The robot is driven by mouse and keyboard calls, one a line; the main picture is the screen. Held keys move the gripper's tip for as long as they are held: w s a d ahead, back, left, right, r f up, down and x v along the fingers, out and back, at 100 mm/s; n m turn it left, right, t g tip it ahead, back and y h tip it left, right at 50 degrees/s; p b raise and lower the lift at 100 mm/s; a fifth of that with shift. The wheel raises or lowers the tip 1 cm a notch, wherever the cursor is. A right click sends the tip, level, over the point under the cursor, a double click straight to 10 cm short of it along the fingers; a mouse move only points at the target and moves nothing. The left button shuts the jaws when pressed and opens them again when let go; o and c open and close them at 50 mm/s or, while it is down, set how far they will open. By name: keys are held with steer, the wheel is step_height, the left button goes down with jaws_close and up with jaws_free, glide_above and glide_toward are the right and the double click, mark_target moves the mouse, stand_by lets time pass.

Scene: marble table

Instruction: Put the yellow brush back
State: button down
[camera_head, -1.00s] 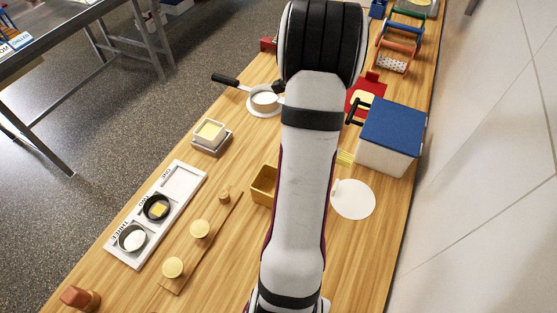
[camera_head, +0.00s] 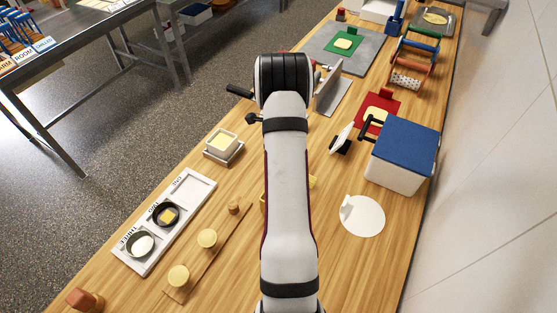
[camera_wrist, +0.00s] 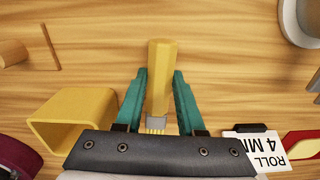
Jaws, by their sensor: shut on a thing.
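The yellow brush (camera_wrist: 161,68) lies between the teal fingers of my gripper (camera_wrist: 160,78) in the wrist view. My gripper is shut on it, with the thick handle toward the top of the picture and a pale, ridged end (camera_wrist: 156,125) near the gripper body. An open, square yellow holder (camera_wrist: 75,118) stands to the left of the fingers, apart from the brush. In the head view my arm hides the gripper and most of the holder (camera_head: 263,203). A small yellow piece, possibly the brush, shows right of the arm (camera_head: 313,182).
A card reading "ROLL 4 MIN" (camera_wrist: 258,145) stands right of my gripper. In the head view, a blue-lidded box (camera_head: 404,150) and white disc (camera_head: 363,217) are at right. A labelled tray (camera_head: 166,222) and a wooden strip with round pieces (camera_head: 208,250) are at left.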

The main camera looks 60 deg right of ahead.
steer(key=c, duration=0.5)
jaws_free()
steer(key=shift+f, duration=0.1)
